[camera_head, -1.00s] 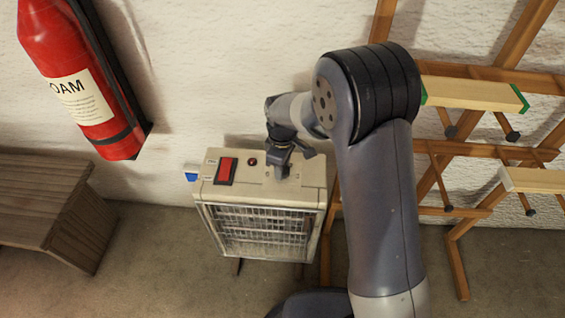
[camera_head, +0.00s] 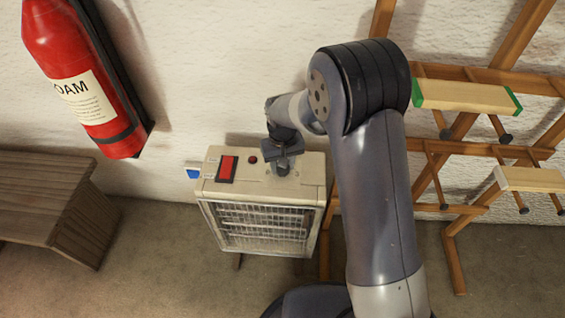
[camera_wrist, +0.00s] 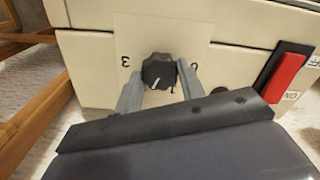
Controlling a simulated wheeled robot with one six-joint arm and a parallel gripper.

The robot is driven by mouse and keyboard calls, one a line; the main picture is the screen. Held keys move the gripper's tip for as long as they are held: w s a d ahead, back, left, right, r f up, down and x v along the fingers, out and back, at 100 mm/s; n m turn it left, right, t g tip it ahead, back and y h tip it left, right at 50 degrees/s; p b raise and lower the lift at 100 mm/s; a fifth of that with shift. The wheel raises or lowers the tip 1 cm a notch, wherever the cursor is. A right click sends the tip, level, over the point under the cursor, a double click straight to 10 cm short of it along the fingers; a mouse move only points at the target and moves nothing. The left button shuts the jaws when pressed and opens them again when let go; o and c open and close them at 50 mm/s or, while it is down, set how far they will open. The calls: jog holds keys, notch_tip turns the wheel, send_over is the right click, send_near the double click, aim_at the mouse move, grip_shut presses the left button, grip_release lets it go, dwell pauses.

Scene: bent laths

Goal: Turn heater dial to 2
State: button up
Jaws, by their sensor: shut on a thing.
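The heater (camera_head: 262,210) is a cream box with a wire grille, standing on the floor against the wall. Its black dial (camera_wrist: 158,72) sits on a pale plate on the heater's top, with a white pointer line on it. In the wrist view a "3" shows left of the dial and another mark, partly covered, to its right. My gripper (camera_wrist: 160,82) is shut on the dial, one finger on each side. In the head view my gripper (camera_head: 283,168) comes down onto the heater's top and hides the dial.
A red rocker switch (camera_head: 227,168) and a small dark red lamp (camera_head: 253,159) are beside the dial. A red fire extinguisher (camera_head: 80,75) hangs at left above a wooden bench (camera_head: 45,205). A wooden rack with laths (camera_head: 465,97) stands at right.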

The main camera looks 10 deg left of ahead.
jog(key=shift+m, duration=0.6)
jog(key=o, duration=1)
notch_tip(320, 180, up, 11)
jog(key=shift+f+p, duration=0.1)
jog(key=shift+p, duration=0.9)
jog(key=shift+f, duration=0.15)
